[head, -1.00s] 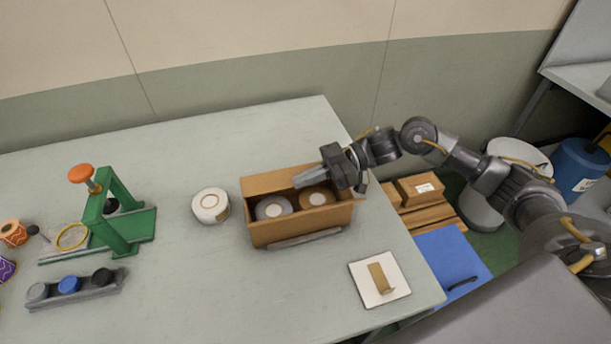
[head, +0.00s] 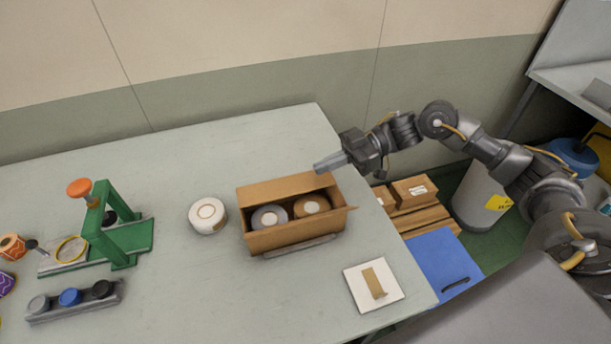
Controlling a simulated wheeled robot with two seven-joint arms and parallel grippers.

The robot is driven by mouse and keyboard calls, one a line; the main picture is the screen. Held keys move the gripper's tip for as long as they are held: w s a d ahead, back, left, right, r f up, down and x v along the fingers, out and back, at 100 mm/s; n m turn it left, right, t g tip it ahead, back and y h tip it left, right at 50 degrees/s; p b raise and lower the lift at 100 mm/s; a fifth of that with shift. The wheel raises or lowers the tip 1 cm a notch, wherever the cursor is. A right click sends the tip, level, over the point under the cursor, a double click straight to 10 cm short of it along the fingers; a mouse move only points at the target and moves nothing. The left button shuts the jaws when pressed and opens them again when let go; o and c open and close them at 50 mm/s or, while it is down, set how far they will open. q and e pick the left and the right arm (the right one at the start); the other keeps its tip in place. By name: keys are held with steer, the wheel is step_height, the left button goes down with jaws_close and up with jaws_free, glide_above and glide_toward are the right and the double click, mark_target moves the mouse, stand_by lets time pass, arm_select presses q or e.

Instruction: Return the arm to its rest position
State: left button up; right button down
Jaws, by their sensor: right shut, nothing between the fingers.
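My right gripper (head: 328,164) is shut and empty. It is at the upper right of the open cardboard box (head: 282,240), above the box's right end and apart from the rolls. Its arm (head: 490,150) comes in from the right and is raised beyond the table's right edge. The box holds a grey roll (head: 269,217) and a brown roll (head: 311,204) side by side. My left gripper is not in view.
A white roll (head: 207,216) stands left of the box. A green press (head: 110,235) and a knob strip (head: 73,298) are at the left. A white tile with a brown piece (head: 356,287) lies front right. Cartons (head: 412,189) and a blue panel (head: 440,262) are beyond the table's right edge.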

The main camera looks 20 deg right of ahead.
steer(key=v, duration=0.2)
steer(key=shift+d, duration=0.3)
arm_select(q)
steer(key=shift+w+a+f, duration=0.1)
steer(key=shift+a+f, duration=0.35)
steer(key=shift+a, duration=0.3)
arm_select(e)
steer(key=shift+d+r, duration=0.25)
steer(key=shift+d, duration=0.2)
